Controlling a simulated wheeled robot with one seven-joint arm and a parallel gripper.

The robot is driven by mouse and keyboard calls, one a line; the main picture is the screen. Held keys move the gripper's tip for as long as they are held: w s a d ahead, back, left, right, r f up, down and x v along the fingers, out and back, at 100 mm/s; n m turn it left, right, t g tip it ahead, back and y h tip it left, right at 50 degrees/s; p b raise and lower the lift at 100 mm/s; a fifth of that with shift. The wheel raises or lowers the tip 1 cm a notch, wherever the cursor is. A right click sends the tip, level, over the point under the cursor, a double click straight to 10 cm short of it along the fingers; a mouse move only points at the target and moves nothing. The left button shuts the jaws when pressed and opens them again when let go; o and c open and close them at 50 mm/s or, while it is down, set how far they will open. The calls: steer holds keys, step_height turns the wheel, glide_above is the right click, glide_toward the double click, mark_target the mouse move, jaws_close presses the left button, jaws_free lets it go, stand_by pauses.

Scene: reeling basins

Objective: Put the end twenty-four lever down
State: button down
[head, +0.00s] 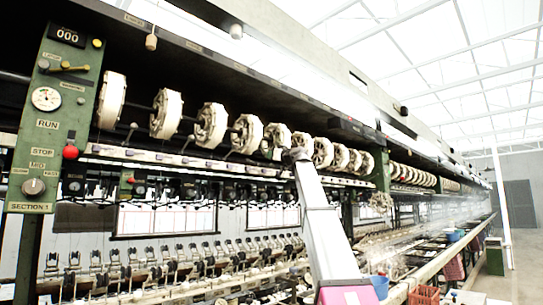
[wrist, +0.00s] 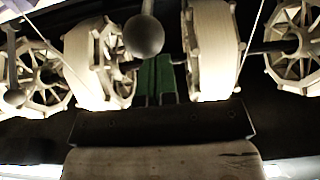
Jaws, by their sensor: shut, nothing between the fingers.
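In the wrist view a grey ball-ended lever (wrist: 143,36) hangs in front of the reels, close to my gripper (wrist: 156,62). The green fingers are shut with nothing between them, and their tips show just below the ball. I cannot tell whether they touch it. A second ball-ended lever (wrist: 14,97) is at the left edge. No end number is readable, so I cannot tell which lever is number twenty-four. In the head view my arm reaches up to the row of reels, and my gripper (head: 298,154) is small there; the lever beside it is not clear.
White reels (head: 211,126) run along the machine, with a large one (wrist: 213,50) close right of my fingers. A green control panel (head: 52,120) stands at the left. Basins and a rail (head: 440,262) lie below; a blue bucket (head: 454,235) is at the right.

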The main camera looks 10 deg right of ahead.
steer(key=shift+r, duration=0.7)
steer(key=v, duration=1.6)
stand_by(0.4)
